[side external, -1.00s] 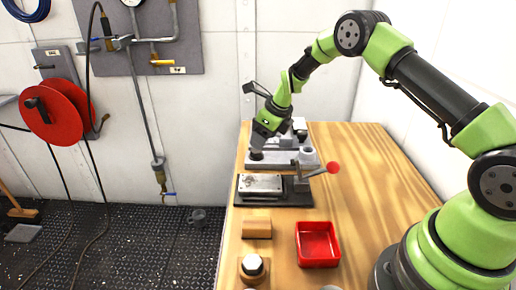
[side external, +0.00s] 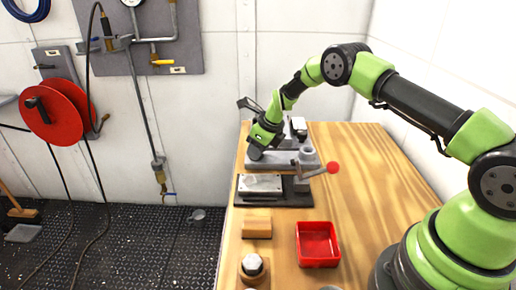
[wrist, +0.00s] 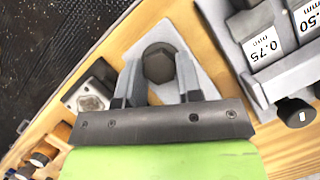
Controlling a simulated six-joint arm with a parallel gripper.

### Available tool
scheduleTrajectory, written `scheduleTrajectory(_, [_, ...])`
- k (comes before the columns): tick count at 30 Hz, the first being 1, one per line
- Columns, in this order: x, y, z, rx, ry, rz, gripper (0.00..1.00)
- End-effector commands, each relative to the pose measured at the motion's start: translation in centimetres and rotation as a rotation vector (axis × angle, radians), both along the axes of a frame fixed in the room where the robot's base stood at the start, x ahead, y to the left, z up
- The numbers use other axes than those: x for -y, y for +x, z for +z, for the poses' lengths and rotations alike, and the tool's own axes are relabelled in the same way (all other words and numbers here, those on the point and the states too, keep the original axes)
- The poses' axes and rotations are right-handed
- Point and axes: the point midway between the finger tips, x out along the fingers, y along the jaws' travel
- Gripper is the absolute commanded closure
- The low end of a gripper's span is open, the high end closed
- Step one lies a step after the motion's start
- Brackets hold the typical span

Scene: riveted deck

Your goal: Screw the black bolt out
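The black bolt (wrist: 159,63) shows its hex head in the wrist view. It stands on a pale grey plate (wrist: 205,88). My gripper (wrist: 160,68) is lowered around the head, with one finger on each side. The fingers are spread about as wide as the head, and I see no clear grip on it. In the side external view my gripper (side external: 256,150) is down at the left end of the grey plate (side external: 300,166) and hides the bolt.
A dark-based fixture (side external: 262,184) with a red-knobbed lever (side external: 332,167) stands in front of the plate. A red tray (side external: 318,245), a wooden block (side external: 257,228) and a round holder (side external: 252,268) are nearer. A rack with size labels (wrist: 265,45) is close by. The right tabletop is clear.

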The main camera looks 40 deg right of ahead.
Motion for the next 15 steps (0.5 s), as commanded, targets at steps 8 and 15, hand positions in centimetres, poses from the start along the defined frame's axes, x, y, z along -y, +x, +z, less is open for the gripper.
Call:
scheduleTrajectory(8, [0.06, 0.01, 0.00, -0.001, 0.001, 0.042, 0.91])
scheduleTrajectory(15, [0.14, 0.10, -0.01, 0.000, 0.002, 0.184, 0.91])
